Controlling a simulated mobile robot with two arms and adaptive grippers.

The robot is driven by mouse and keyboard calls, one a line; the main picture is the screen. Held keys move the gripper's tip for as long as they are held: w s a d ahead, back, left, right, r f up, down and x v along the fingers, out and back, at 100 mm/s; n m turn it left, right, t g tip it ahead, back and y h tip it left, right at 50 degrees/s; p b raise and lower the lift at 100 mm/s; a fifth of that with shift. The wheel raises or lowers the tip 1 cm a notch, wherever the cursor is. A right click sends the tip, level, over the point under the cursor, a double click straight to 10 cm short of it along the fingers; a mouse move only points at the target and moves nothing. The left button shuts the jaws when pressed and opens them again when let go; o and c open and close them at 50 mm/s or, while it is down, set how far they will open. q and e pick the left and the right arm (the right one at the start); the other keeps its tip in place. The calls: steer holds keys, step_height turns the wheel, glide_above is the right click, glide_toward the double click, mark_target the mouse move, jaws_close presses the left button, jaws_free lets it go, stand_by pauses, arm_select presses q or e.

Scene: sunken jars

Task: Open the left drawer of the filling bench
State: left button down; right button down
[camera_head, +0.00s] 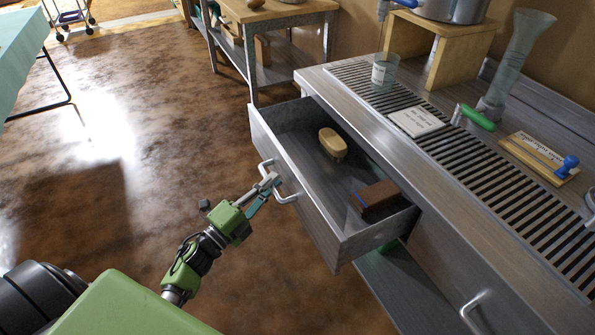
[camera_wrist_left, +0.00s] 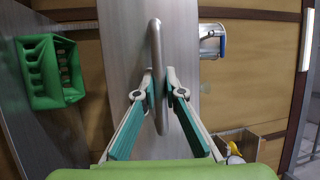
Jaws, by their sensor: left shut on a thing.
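The left drawer (camera_head: 293,187) of the grey filling bench (camera_head: 432,158) stands pulled out, with its inside in view. A tan oval brush or block (camera_head: 332,143) and a brown block (camera_head: 376,200) lie in it. My left gripper (camera_head: 268,184) is at the curved metal handle (camera_head: 284,194) on the drawer's front. In the left wrist view the fingers of my left gripper (camera_wrist_left: 161,90) close on the bar of the handle (camera_wrist_left: 155,52) from both sides. A second drawer handle (camera_head: 472,312) shows at the lower right. My right gripper is not in view.
A glass jar (camera_head: 384,73), a white card (camera_head: 416,122) and a green-handled tool (camera_head: 477,117) are on the slatted bench top. A green crate (camera_wrist_left: 52,72) and a metal can (camera_wrist_left: 212,41) show in the left wrist view. The brown floor (camera_head: 130,150) left of the drawer is clear.

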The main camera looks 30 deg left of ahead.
arm_select(q)
steer(key=s+a, duration=0.5)
steer(key=s, duration=0.2)
steer(key=shift+s+a, duration=0.2)
steer(key=shift+a, duration=0.15)
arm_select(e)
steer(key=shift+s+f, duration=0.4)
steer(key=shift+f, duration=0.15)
arm_select(q)
steer(key=shift+f, duration=0.1)
steer(key=c, duration=2.1)
jaws_free()
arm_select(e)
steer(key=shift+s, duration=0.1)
arm_select(q)
steer(key=v, duration=1.2)
